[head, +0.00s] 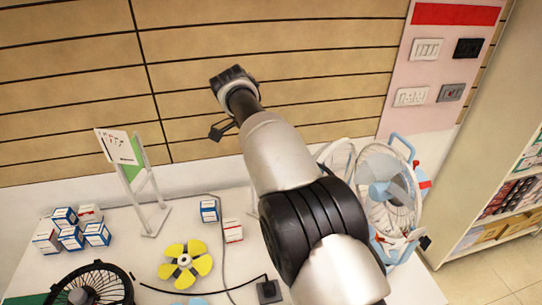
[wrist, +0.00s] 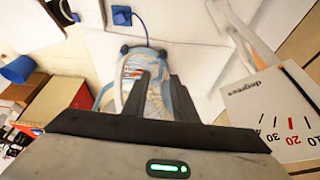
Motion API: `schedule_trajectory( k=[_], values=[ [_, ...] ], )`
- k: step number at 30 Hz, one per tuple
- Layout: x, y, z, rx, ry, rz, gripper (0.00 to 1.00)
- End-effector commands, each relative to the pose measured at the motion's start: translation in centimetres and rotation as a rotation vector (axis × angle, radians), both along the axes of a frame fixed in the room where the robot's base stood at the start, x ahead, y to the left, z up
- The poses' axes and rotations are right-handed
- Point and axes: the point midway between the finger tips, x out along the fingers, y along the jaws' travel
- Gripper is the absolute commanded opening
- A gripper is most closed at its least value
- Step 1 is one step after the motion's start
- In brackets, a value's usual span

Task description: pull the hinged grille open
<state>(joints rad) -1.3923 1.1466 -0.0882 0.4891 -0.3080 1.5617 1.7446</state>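A light-blue fan (head: 384,192) with a round white wire grille (head: 411,190) stands at the right of the white table in the head view. More pale wire arcs show at its left, partly hidden by my arm. In the wrist view the fan (wrist: 131,72) lies beyond my fingers, its wire partly covered by them. My gripper (wrist: 162,78) has its two dark fingers apart, with nothing visibly held. In the head view my arm reaches up over the table toward the wooden wall, and my fingers cannot be made out clearly there. Contact with the grille does not show.
A yellow fan rotor (head: 186,264), a black fan (head: 92,286) and several small boxes (head: 71,238) are on the table. A card stand (head: 143,185) stands at the left; a numbered card (wrist: 272,112) is close in the wrist view. Shelves (head: 507,200) are at the right.

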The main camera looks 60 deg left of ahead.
Motion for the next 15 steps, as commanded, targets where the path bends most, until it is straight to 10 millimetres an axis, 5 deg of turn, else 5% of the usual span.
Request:
schedule_trajectory(
  k=[3, 15],
  values=[
    [-1.0, 0.4, 2.8, 0.002, 0.000, 0.001, 0.26],
    [-1.9, 0.6, 4.8, 0.000, 0.000, 0.000, 0.26]
  ],
)
